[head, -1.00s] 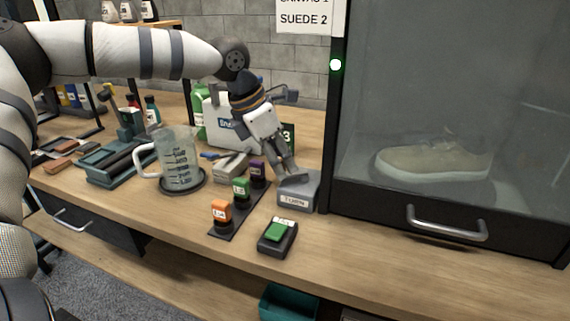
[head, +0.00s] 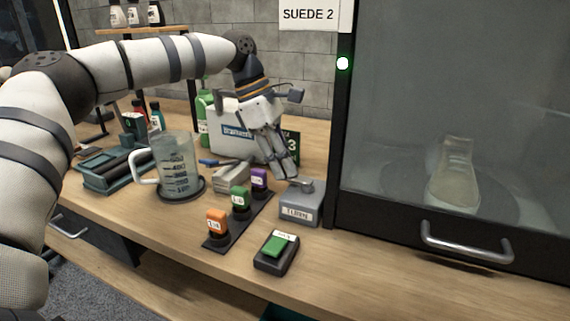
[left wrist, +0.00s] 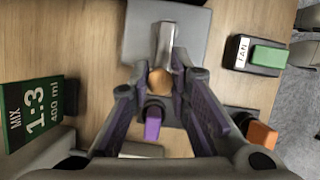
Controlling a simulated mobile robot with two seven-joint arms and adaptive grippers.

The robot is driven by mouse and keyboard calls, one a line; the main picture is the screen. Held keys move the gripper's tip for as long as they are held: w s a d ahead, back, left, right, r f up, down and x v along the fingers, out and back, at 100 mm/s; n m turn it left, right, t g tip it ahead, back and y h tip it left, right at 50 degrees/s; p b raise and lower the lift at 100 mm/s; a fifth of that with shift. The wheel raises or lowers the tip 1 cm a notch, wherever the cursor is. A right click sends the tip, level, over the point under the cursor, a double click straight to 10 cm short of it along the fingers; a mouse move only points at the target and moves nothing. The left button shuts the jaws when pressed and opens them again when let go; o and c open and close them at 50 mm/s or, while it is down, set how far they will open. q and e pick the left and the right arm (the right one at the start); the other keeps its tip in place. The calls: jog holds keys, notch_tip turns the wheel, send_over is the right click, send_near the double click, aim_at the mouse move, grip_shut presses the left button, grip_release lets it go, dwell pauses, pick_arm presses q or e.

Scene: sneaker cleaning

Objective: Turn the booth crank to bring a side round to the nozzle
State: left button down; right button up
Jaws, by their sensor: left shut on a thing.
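The crank is a grey box (head: 302,210) labelled TURN, with a metal arm (head: 303,185) on top. My left gripper (head: 289,177) is shut on the crank's knob. In the left wrist view the round tan knob (left wrist: 159,82) sits between the two fingers (left wrist: 160,95), and the metal crank arm (left wrist: 165,45) runs up from it to the grey box (left wrist: 140,25). Behind the booth's glass a pale sneaker (head: 455,178) stands end-on on a round turntable (head: 500,205). My right gripper is not in view. I cannot see the nozzle clearly.
Orange (head: 216,223), green (head: 240,197) and purple (head: 259,178) buttons stand left of the crank. A green FAN switch (head: 277,250) is in front. A measuring jug (head: 176,165) stands farther left. The booth door handle (head: 467,243) is at right.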

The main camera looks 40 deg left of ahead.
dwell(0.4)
pick_arm(q)
jog(key=c, duration=1.5)
grip_release()
jog(key=v, duration=1.2)
